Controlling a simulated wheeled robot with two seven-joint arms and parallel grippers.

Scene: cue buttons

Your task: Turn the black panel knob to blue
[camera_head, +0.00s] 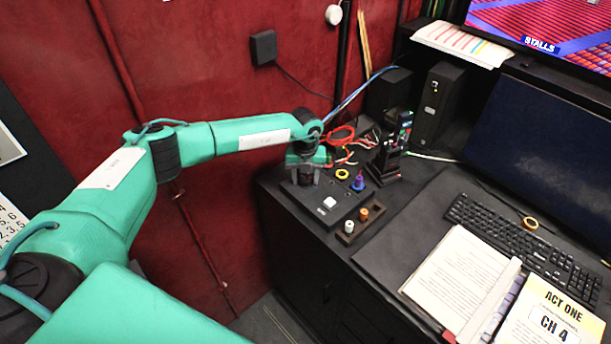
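The black panel (311,209) sits at the left end of the dark desk. My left gripper (306,178) points down at the panel's back left, its fingers on either side of the black knob (307,181). The gripper hides much of the knob, and I cannot tell whether the fingers press on it or which way it points. The panel also carries a white square button (329,203), a yellow ring (343,174) and a blue-purple piece (358,183). My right gripper is not in view.
A small holder with a white piece (349,226) and an orange piece (364,214) stands right of the panel. A black device (392,150) and red cables (342,135) are behind. An open book (458,272) and keyboard (525,240) lie to the right.

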